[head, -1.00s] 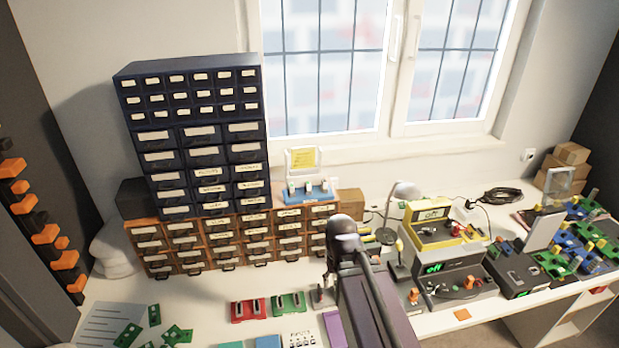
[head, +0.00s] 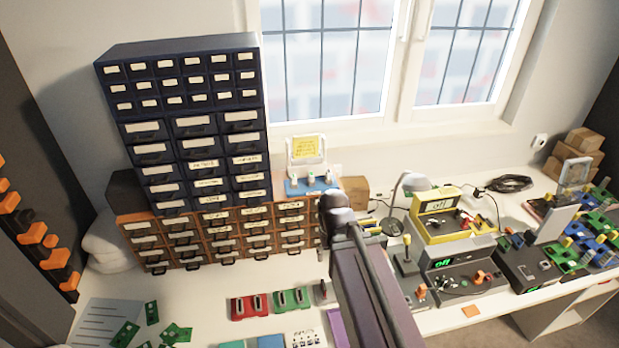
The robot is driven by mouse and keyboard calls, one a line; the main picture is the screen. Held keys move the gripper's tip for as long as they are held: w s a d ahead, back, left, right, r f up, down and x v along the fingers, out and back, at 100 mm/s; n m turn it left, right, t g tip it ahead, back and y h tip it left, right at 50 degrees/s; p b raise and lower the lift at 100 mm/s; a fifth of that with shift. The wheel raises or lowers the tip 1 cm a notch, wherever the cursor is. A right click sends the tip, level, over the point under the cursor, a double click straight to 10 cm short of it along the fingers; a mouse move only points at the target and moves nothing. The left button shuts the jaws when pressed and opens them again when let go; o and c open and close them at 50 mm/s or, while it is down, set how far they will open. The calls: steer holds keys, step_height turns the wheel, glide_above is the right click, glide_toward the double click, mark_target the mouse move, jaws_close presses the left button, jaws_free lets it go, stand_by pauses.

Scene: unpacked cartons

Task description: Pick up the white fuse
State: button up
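A blue stand (head: 312,187) sits on top of the low wooden drawer row, in front of a yellow note. It holds a few small upright pieces (head: 311,179), pale or grey; they are too small to tell whether one is the white fuse. My dark arm reaches up from the bottom middle and ends in a rounded joint left of the yellow device. My gripper's fingers do not show, so I cannot see whether they are open or what they hold.
A red holder (head: 250,307) and a green holder (head: 291,300) lie on the white bench. A tall dark drawer cabinet (head: 190,125) stands at left. A yellow device (head: 440,215), a grey off-display unit (head: 460,268) and boards crowd the right. Green boards (head: 125,334) lie front left.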

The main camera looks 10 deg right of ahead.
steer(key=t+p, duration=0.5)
steer(key=p, duration=1.2)
glide_toward(311, 174)
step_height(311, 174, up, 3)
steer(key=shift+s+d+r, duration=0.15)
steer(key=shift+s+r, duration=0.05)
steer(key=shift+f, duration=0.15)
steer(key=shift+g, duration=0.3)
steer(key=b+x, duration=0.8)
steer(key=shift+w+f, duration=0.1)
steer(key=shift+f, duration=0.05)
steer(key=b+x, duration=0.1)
steer(key=b, duration=0.1)
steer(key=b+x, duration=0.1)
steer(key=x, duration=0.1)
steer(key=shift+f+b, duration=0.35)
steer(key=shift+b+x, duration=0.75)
